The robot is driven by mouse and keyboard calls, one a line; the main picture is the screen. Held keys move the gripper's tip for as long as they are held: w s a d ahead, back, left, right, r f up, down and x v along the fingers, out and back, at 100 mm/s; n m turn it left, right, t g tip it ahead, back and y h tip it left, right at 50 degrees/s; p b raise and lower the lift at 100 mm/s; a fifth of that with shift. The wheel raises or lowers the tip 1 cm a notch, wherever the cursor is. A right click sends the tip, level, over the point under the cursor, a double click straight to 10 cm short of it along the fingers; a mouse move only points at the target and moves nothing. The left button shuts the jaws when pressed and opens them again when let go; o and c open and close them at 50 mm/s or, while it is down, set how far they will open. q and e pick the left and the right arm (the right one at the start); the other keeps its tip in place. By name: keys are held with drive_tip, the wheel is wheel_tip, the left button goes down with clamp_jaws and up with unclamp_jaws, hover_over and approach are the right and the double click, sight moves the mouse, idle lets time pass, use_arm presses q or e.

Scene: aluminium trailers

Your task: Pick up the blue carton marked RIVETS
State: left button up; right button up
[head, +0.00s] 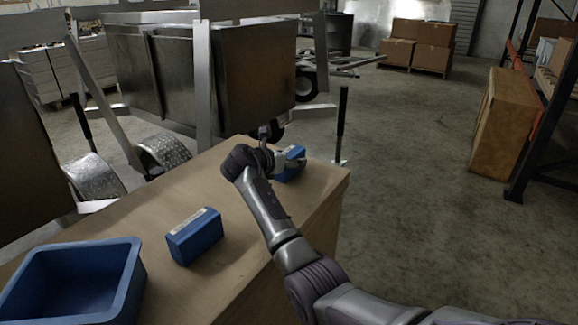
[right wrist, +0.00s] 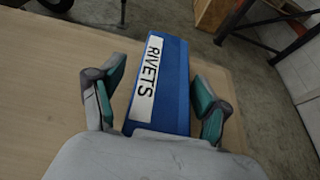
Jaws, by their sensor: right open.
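The blue carton marked RIVETS (right wrist: 165,85) lies between the open fingers of my right gripper (right wrist: 158,108) in the right wrist view. Its white label faces the camera, and a gap shows on each side between carton and fingers. In the head view the carton (head: 291,172) is at the far end of the wooden bench, partly hidden by my right gripper (head: 285,160). A second blue carton (head: 195,237) with a pale label strip stands nearer on the bench; its lettering is too small to read. My left gripper is not in view.
An open blue bin (head: 128,285) sits at the bench's near left. The wooden bench top (head: 165,205) is clear between the things. Metal trailers (head: 250,75) stand behind it, with a dark upright post (head: 342,120) beyond its far end. Shelving (head: 545,120) stands at the right.

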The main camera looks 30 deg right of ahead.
drive_tip(key=c, duration=1.4)
drive_tip(key=shift+o, duration=0.2)
drive_tip(key=shift+r, duration=0.1)
